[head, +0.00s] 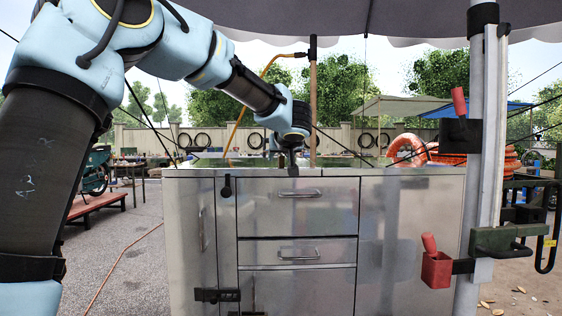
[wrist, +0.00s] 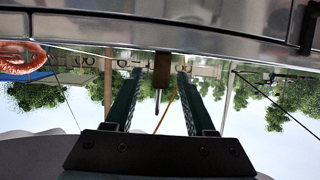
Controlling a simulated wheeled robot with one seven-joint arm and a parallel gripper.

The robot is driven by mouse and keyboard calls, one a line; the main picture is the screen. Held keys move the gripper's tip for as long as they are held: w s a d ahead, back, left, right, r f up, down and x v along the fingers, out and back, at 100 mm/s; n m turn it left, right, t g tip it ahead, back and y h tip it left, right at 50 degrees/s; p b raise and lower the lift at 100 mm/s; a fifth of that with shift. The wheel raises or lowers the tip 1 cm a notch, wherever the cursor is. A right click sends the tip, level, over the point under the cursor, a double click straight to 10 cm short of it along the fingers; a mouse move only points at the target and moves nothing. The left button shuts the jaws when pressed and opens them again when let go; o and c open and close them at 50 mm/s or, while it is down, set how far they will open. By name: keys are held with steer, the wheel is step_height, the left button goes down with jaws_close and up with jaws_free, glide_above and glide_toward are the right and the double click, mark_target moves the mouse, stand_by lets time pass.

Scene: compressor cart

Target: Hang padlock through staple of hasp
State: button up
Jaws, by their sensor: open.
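My gripper (head: 292,148) is over the front top edge of the metal cart (head: 410,230). In the wrist view its two long dark fingers (wrist: 158,76) are spread apart. A small dark brown block (wrist: 162,68) with a thin pin-like part shows between the fingertips, at the cart edge. It shows as a dark piece under my gripper in the head view (head: 292,169). I cannot tell whether it is the padlock. A black hasp-like fitting (head: 217,295) sits low across the left door seam. Its staple is too small to make out.
A black fitting (head: 227,187) hangs near the cart's top left. Two drawers with handles (head: 300,194) face me. A post (head: 487,150) with a red holder (head: 436,268) stands right. An orange hose coil (head: 480,150) lies behind. A canopy (head: 350,15) hangs overhead.

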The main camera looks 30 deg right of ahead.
steer(key=shift+c, duration=0.2)
jaws_close()
stand_by(0.4)
